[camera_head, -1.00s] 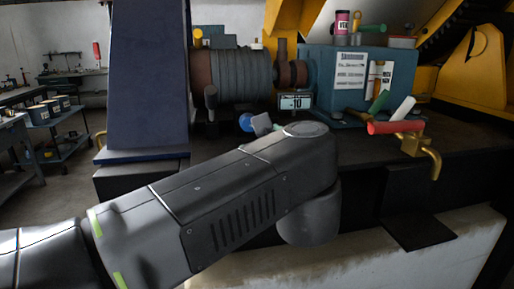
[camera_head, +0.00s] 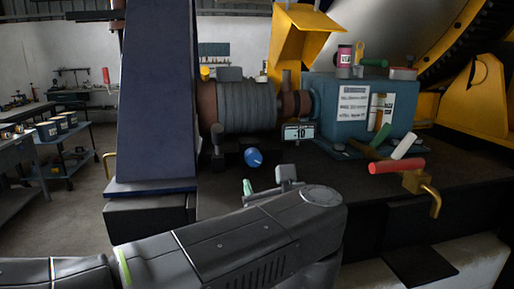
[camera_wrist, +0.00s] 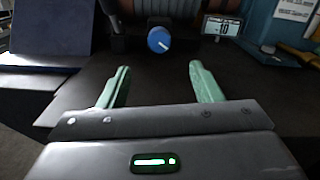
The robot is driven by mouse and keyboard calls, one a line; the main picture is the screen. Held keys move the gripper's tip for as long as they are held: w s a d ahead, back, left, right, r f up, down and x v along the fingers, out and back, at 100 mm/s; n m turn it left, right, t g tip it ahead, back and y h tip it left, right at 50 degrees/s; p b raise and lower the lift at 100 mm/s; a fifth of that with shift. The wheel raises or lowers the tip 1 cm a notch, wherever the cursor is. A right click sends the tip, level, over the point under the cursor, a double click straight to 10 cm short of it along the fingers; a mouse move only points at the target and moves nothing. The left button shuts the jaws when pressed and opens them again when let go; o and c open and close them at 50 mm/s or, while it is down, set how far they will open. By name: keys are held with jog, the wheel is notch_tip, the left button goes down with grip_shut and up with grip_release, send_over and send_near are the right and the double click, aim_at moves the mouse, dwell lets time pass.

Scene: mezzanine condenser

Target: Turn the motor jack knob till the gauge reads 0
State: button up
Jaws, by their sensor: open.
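The motor jack knob is a round blue knob (camera_head: 253,157) with a white pointer line, low in front of the ribbed motor (camera_head: 246,107). It also shows in the wrist view (camera_wrist: 159,40), beyond and between my fingertips. The gauge (camera_head: 299,132) is a small display right of the knob; in the wrist view the gauge (camera_wrist: 222,27) appears to read -10. My gripper (camera_wrist: 158,82) has two green fingers, spread apart with nothing between them and short of the knob. In the head view my arm hides most of the gripper.
A blue box-shaped housing (camera_head: 355,115) stands right of the motor. A red-handled brass valve (camera_head: 397,167) sits at the bench's right front. A tall dark blue panel (camera_head: 158,100) stands left of the knob. The dark bench top before the knob is clear.

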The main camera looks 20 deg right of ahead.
aim_at(254, 160)
jog(key=m+p, duration=0.2)
jog(key=m, duration=0.1)
jog(key=shift+w+a+r+h, duration=0.15)
jog(key=shift+w+h, duration=0.15)
jog(key=shift+w+f+m, duration=0.2)
jog(key=shift+w+m, duration=0.05)
jog(key=shift+m, duration=0.05)
jog(key=p+x, duration=0.1)
jog(key=x, duration=1.2)
jog(key=shift+w+f, duration=0.1)
jog(key=shift+w, duration=0.05)
jog(key=c, duration=1)
